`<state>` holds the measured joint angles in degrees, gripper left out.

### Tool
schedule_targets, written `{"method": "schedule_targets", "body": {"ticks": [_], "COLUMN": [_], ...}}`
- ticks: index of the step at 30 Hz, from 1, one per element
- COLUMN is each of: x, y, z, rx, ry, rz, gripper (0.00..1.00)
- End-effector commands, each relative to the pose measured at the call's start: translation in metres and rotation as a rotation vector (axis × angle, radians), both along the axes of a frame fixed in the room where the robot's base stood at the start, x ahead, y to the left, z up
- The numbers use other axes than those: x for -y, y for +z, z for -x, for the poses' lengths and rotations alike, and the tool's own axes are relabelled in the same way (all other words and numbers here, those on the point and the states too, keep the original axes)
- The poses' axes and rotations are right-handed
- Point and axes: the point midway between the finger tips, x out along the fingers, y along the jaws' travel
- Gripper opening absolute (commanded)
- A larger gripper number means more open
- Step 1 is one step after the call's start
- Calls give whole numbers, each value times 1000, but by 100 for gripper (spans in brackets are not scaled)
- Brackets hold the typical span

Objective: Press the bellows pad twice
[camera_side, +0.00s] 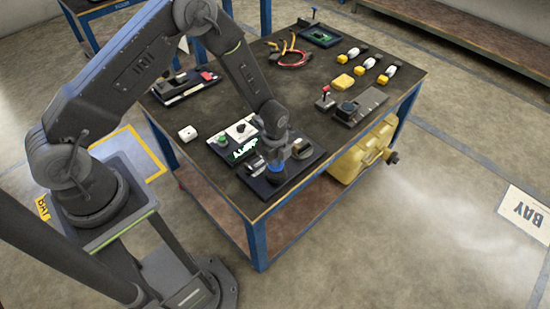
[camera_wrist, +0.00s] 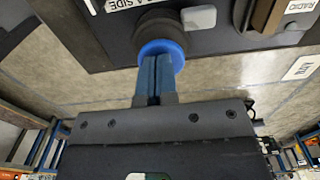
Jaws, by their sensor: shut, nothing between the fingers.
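The bellows pad (camera_wrist: 163,32) is a dark round piece with a bright blue rim, in the upper middle of the wrist view. In the side view its blue part (camera_side: 276,178) shows near the front corner of a dark panel (camera_side: 252,178) on the workbench. My gripper (camera_wrist: 155,62) is shut and empty, its two fingers side by side. In the wrist view the fingertips overlap the pad's blue rim. In the side view the arm's end is right over the pad and hides part of it. I cannot tell whether the fingertips touch it.

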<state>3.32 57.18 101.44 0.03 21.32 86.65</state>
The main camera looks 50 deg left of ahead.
Motion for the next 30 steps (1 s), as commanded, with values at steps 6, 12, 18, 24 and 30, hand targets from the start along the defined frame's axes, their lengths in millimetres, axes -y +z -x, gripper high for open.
{"method": "schedule_targets", "body": {"ticks": [6,12,18,24,30], "x": [0,0,0,0,0], "y": [-20,-21,-15,21,69], "z": [1,2,1,-1,-2], "rx": [-3,-3,-1,7,10], "ry": [0,0,0,0,0], "rz": [0,0,0,1,1], "gripper": [0,0,0,0,0]}}
